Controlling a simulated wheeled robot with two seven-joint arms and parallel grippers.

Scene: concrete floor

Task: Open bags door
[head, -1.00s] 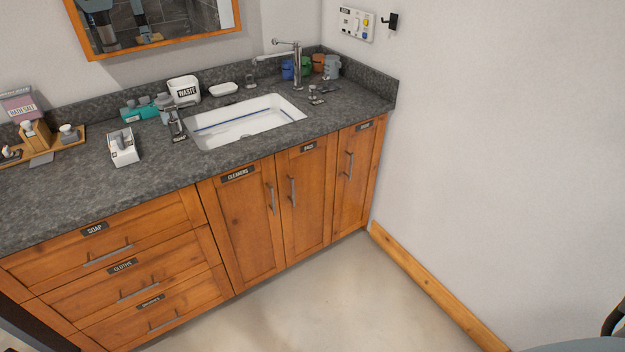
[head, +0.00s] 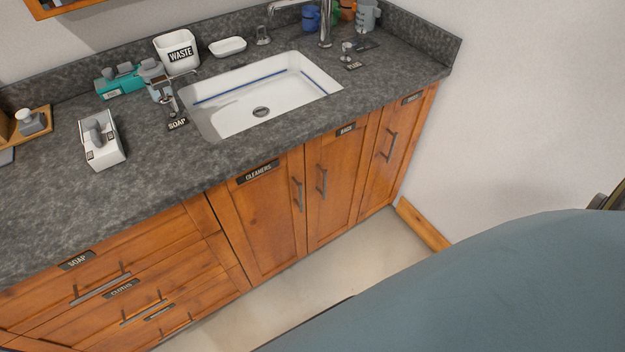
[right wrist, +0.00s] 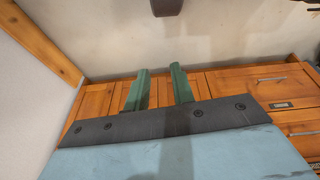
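The bags door (head: 338,195) is the narrow wooden middle door below the sink in the head view, with a small dark label at its top. It is shut. Its vertical metal handle (head: 321,183) is near its left edge, close to the handle of the cleaners door (head: 262,220). In the right wrist view my right gripper (right wrist: 159,72) has its two green fingers apart with nothing between them, in front of wooden cabinet fronts. I cannot tell which door the fingers face. My left gripper is not in view.
A third narrow door (head: 398,150) is on the right, beside the white wall. Labelled drawers (head: 120,295) are on the left. The dark stone counter (head: 50,195) holds a sink (head: 225,122), waste bin (head: 178,55) and dispensers. My own blue-grey arm covers the lower right.

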